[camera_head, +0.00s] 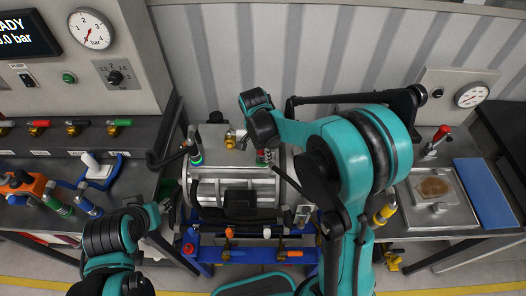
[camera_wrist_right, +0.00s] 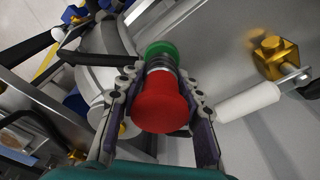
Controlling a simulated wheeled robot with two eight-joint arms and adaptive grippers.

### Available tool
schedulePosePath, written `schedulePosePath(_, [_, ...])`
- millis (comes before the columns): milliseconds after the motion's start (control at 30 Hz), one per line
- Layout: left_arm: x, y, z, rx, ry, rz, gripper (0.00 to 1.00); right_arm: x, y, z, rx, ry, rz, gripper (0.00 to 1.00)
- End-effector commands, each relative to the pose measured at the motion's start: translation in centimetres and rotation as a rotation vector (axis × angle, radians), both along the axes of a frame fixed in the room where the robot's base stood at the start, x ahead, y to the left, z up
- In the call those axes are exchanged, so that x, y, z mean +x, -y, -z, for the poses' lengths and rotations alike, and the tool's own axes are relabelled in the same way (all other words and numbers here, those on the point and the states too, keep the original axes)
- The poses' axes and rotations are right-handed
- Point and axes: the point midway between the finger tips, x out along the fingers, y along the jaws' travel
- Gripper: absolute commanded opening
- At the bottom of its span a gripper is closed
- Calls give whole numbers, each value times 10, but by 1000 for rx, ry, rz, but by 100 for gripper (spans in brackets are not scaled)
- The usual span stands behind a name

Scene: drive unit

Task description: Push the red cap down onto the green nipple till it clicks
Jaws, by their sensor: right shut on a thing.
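The red cap (camera_wrist_right: 158,103) sits between the two fingers of my right gripper (camera_wrist_right: 160,88), which is shut on it. The green nipple (camera_wrist_right: 160,48) shows just beyond the cap in the right wrist view. A grey ribbed neck lies between the red and the green. I cannot tell whether the cap is fully seated. My left gripper (camera_head: 166,204) is left of the drive unit, and its fingers are unclear.
A brass fitting (camera_wrist_right: 272,58) and a white rod (camera_wrist_right: 248,103) lie close to the right of my right gripper. A black hose with a green band (camera_head: 195,158) stands at the unit's left. A gauge panel (camera_head: 92,40) stands at the back left.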

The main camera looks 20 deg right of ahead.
Motion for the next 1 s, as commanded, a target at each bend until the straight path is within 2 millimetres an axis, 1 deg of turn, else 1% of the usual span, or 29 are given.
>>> schedulePosePath(933, [0,0,7,0,0,0,40,0,0,8,0,0,0,0])
schedulePosePath(967, [0,0,7,0,0,0,40,0,0,8,0,0,0,40])
schedulePosePath(1000, [0,0,7,0,0,0,40,0,0,7,0,0,0,50])
